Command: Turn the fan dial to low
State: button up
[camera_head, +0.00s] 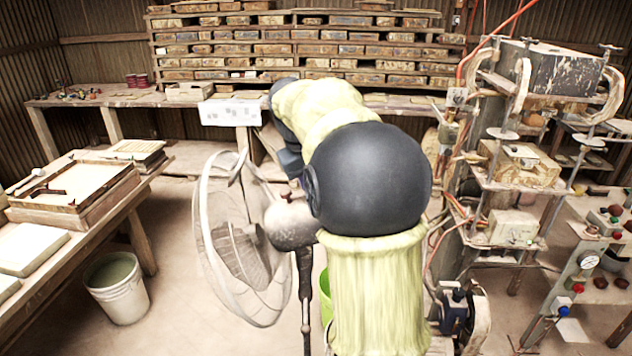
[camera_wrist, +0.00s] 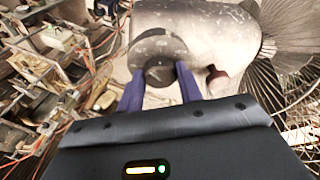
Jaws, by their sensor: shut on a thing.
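The standing fan shows in the head view, with its round wire cage (camera_head: 238,255) facing left and its grey motor housing (camera_head: 288,222) behind it. My arm covers part of the housing there, and the dial is hidden. In the wrist view the motor housing (camera_wrist: 205,45) fills the upper middle. The round dark dial (camera_wrist: 160,65) sits at the housing's rear end, facing the camera. My gripper (camera_wrist: 160,85) has its two blue fingers on either side of the dial's raised grip and is shut on it. Marks on the dial are too small to read.
The fan's pole (camera_head: 305,300) stands on the floor. A tile press (camera_head: 520,160) with hoses and shelves is at right. A workbench (camera_head: 110,215) with trays is at left, with a white bucket (camera_head: 117,287) beside it. Open floor lies left of the fan.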

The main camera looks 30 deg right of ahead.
jog(key=shift+r, duration=0.1)
jog(key=o, duration=1)
jog(key=shift+d, duration=0.15)
jog(key=v, duration=1.7)
jog(key=shift+p, duration=0.3)
jog(key=shift+w, duration=0.1)
